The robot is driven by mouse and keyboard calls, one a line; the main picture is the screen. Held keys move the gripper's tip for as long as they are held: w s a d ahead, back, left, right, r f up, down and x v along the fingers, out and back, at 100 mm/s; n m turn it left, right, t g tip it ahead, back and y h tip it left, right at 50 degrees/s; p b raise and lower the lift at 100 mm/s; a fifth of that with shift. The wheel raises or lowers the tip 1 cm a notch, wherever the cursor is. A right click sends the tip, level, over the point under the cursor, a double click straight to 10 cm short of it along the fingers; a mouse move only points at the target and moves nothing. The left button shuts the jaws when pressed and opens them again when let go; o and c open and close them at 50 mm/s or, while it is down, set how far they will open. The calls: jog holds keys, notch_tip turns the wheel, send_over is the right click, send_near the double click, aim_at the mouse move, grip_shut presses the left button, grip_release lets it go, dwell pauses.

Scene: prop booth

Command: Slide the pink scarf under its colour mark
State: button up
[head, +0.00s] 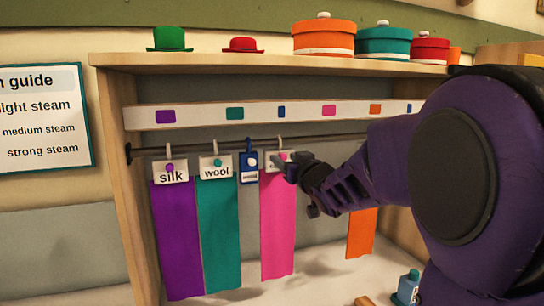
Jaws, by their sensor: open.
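The pink scarf (278,230) hangs from the rail (330,138) by a hook with a white tag (270,164), part of which is hidden by my gripper. The pink mark (329,110) is on the white strip above, to the right of the scarf. My gripper (296,172) is open at the scarf's tag, reaching in from the right. I cannot tell whether it touches the tag.
Left of the pink scarf hang a small blue tag (249,166), a teal scarf (219,235) and a purple scarf (178,240). An orange scarf (361,233) hangs to the right, partly behind my arm. A blue bottle (408,287) stands below.

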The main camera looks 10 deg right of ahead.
jog(key=shift+w, duration=0.2)
grip_shut()
dwell(0.3)
dwell(1.2)
